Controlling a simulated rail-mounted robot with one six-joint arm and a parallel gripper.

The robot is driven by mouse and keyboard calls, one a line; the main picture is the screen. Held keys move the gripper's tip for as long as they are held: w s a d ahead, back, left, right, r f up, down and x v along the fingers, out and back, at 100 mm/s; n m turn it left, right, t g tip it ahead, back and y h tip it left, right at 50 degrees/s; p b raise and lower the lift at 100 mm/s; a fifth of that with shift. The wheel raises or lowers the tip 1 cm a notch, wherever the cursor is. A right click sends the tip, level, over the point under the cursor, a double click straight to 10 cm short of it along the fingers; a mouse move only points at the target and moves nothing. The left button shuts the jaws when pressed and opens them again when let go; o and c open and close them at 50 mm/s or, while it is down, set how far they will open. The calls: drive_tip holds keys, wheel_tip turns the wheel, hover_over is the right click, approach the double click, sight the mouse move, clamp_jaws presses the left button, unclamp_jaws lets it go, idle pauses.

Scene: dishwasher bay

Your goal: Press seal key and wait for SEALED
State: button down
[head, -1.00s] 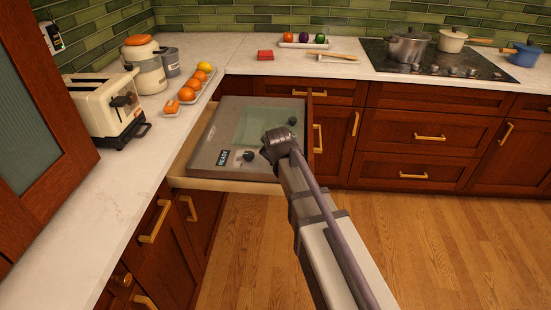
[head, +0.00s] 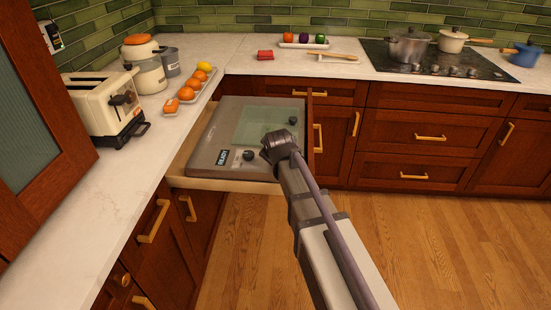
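A grey sealing unit (head: 208,140) with a pale green window (head: 262,124) sits in a pulled-out drawer (head: 190,183) at the corner of the counter. A small display (head: 223,157) is on its near left panel; its lettering is too small to read surely. A dark knob (head: 249,155) is right of the display and another (head: 293,121) is near the far right corner. My gripper (head: 275,146) is over the near right part of the unit. Its fingers are hidden, so I cannot tell whether they touch it. I cannot make out the seal key.
A toaster (head: 103,102), jars (head: 148,68) and a tray of oranges (head: 187,94) stand on the left counter. The floor to the right is clear.

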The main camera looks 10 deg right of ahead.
drive_tip(key=shift+f+b, duration=0.3)
drive_tip(key=shift+f, duration=0.05)
drive_tip(key=shift+r, duration=0.15)
idle(0.3)
drive_tip(key=shift+r+p, duration=0.75)
drive_tip(key=shift+p, duration=0.15)
wheel_tip(320, 180, up, 5)
drive_tip(key=p, duration=0.5)
